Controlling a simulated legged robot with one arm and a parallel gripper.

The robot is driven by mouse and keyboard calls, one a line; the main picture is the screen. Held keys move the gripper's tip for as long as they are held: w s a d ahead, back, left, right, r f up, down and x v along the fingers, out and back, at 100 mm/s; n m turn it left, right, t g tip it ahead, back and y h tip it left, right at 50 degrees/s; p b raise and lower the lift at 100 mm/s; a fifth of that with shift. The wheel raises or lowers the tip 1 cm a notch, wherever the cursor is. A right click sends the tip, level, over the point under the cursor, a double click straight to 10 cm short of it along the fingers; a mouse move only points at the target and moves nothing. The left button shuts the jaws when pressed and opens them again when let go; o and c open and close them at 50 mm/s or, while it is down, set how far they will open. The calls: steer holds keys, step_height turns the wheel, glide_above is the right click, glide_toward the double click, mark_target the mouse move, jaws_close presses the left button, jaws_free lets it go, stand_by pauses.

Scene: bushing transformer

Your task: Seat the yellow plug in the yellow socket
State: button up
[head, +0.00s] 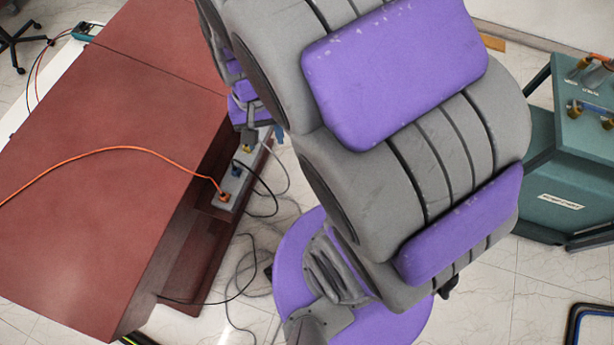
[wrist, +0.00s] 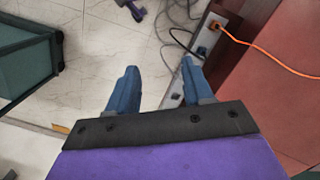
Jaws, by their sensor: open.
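My gripper (wrist: 160,78) shows in the wrist view as two blue fingers, spread apart with nothing between them. Its right finger overlaps the grey socket strip (wrist: 203,62), and the left finger lies over the tiled floor. In the head view the strip (head: 233,186) runs along the side of the red-brown bench. A small yellow part (head: 247,149) shows near its far end, just below the end of my arm. I cannot tell whether it is the yellow plug or the yellow socket. No yellow part is clear in the wrist view.
An orange plug (head: 224,197) with its cable and a blue connector (head: 236,171) sit on the strip. The red-brown bench (head: 110,180) stands beside it. Dark cables (head: 262,210) hang loose to the floor. A green cabinet (head: 570,150) stands at the right.

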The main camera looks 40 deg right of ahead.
steer(key=s+r+n, duration=0.2)
steer(key=s, duration=0.5)
steer(key=s+r+n, duration=0.2)
steer(key=s, duration=0.6)
steer(key=shift+r+n+g, duration=0.25)
steer(key=shift+n+g, duration=0.05)
steer(key=shift+c, duration=0.2)
steer(key=shift+c, duration=0.6)
steer(key=shift+a, duration=0.1)
